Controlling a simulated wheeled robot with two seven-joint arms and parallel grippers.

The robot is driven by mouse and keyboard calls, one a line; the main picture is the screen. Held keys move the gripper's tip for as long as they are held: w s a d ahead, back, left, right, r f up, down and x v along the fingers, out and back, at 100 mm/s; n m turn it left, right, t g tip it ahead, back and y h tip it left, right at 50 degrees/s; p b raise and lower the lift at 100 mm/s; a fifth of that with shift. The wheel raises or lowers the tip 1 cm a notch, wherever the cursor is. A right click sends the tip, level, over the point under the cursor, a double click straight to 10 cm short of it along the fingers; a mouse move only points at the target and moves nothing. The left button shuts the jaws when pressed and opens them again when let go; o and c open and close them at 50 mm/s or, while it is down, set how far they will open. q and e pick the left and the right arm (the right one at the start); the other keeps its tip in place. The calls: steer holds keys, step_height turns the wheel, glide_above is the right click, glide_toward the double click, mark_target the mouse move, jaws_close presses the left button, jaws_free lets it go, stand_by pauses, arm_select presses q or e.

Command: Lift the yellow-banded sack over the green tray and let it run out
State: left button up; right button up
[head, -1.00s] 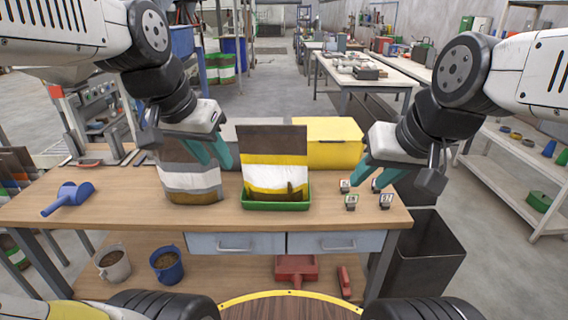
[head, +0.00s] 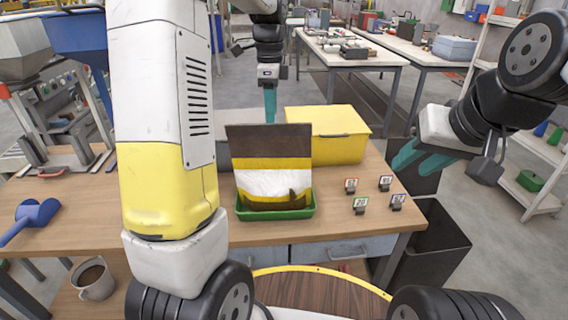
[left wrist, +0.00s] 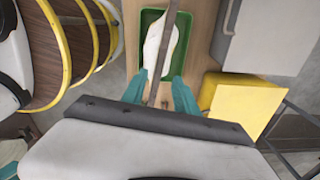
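The yellow-banded sack (head: 272,164) stands upright in the green tray (head: 258,214), with a brown top, yellow bands and a white middle. My left gripper (head: 270,106) points down at the sack's top edge, its fingertips just above or behind that edge. In the left wrist view my left gripper (left wrist: 161,86) is open, with the thin brown top of the sack (left wrist: 158,62) running between its two teal fingers, apart from both. The green tray (left wrist: 183,62) lies below. My right gripper (head: 420,160) is open and empty, in the air right of the table.
A yellow box (head: 326,138) stands behind and right of the sack. Several small tags (head: 360,205) stand on the table right of the tray. A blue scoop (head: 32,217) lies at the left. A dark bin (head: 432,243) stands at the right end. My left arm hides the table left of the tray.

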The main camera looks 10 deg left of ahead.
mark_target(272, 133)
arm_select(q)
step_height(272, 133, down, 6)
steer(key=shift+s+r, duration=0.15)
steer(key=shift+r, duration=0.1)
steer(key=shift+c, duration=0.2)
jaws_close()
stand_by(1.2)
